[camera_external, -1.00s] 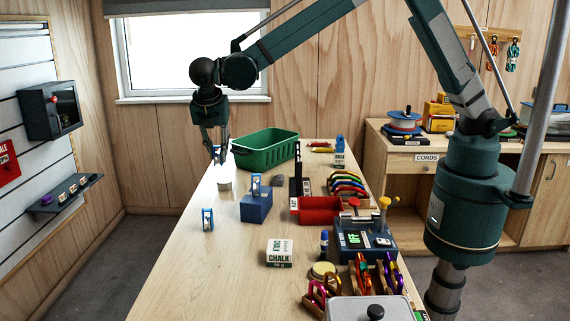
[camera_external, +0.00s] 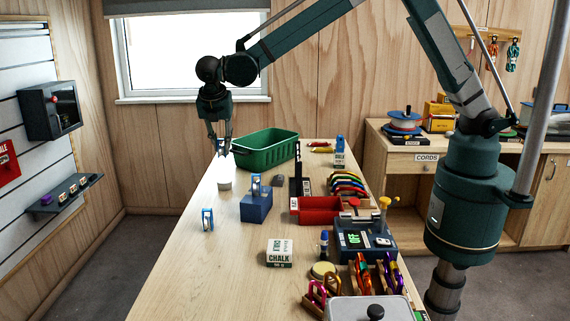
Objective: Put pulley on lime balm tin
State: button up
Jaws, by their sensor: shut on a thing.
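My gripper (camera_external: 221,150) is above the far left part of the bench, left of the green crate. It is shut on a small pale and blue thing that looks like a pulley, mostly hidden by the fingers. It is just above a short whitish round tin (camera_external: 224,184), apart from it. A round tin with a dull yellow-green lid (camera_external: 323,270), which looks like the lime balm tin, lies at the near right of the bench. Another blue pulley (camera_external: 208,219) stands upright on the bench, and a similar one (camera_external: 256,184) is at the blue block.
The green crate (camera_external: 268,157) stands beside my gripper. A blue block (camera_external: 256,208), red tray (camera_external: 318,210), chalk box (camera_external: 279,253), blue scale (camera_external: 366,240) and carabiner rack (camera_external: 366,275) crowd the right. A blue-capped bottle (camera_external: 324,243) stands beside the lime tin. The left front bench is clear.

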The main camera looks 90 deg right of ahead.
aim_at(223, 157)
jog(key=shift+f, duration=2.7)
jog(key=shift+f, duration=1.9)
jog(key=shift+f, duration=0.1)
jog(key=o, duration=0.8)
jog(key=shift+o, duration=0.4)
jog(key=v, duration=1.2)
